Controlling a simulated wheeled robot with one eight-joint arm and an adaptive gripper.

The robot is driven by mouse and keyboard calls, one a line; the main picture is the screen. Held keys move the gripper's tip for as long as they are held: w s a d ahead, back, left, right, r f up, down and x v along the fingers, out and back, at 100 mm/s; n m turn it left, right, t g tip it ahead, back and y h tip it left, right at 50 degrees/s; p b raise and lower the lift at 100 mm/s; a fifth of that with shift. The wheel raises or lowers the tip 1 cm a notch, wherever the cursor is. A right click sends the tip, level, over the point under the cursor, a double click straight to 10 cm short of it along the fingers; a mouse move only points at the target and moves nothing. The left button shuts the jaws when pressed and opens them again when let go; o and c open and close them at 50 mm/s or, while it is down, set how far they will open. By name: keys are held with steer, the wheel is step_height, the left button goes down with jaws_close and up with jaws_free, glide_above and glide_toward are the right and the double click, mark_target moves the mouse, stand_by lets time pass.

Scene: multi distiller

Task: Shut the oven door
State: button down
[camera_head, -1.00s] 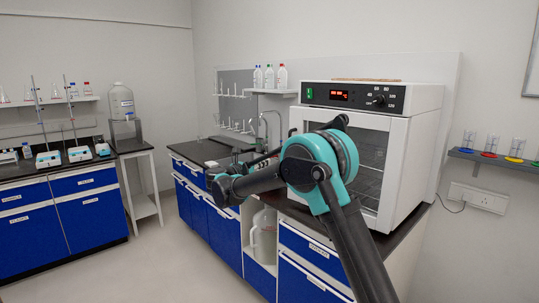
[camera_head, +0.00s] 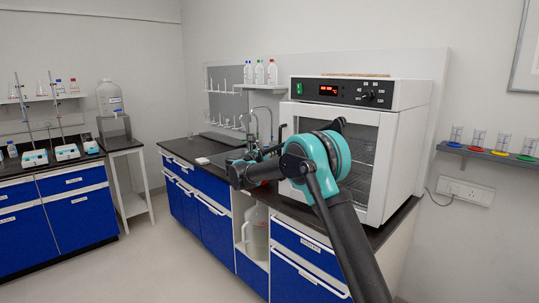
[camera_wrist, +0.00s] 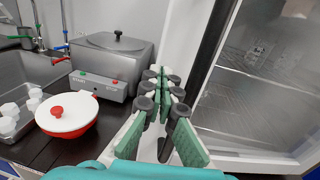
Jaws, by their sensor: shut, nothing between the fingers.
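The white oven (camera_head: 405,150) stands on the dark counter at the right in the head view. Its glazed door (camera_head: 362,150) faces me, partly covered by my arm. In the wrist view the door's glass (camera_wrist: 260,85) fills the right side, with wire racks showing behind it. A dark strip runs along the door's left side; I cannot tell whether it is a gap or a seal. My gripper (camera_wrist: 164,78) is shut and empty, just left of the door's side in the wrist view. Contact cannot be told. In the head view the gripper is largely hidden by my arm.
A grey steel bath (camera_wrist: 112,62) stands left of my gripper, with a red pot with a white lid (camera_wrist: 67,114) in front of it. A sink (camera_wrist: 35,72) is further left. A wall shelf (camera_head: 488,153) holds coloured beakers right of the oven. The floor at left is clear.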

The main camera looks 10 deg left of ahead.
steer(key=shift+w+d, duration=0.15)
steer(key=shift+w, duration=0.05)
steer(key=x, duration=0.7)
steer(key=shift+w+d, duration=0.15)
steer(key=shift+w, duration=0.05)
steer(key=shift+d+r, duration=0.1)
steer(key=shift+r, duration=0.1)
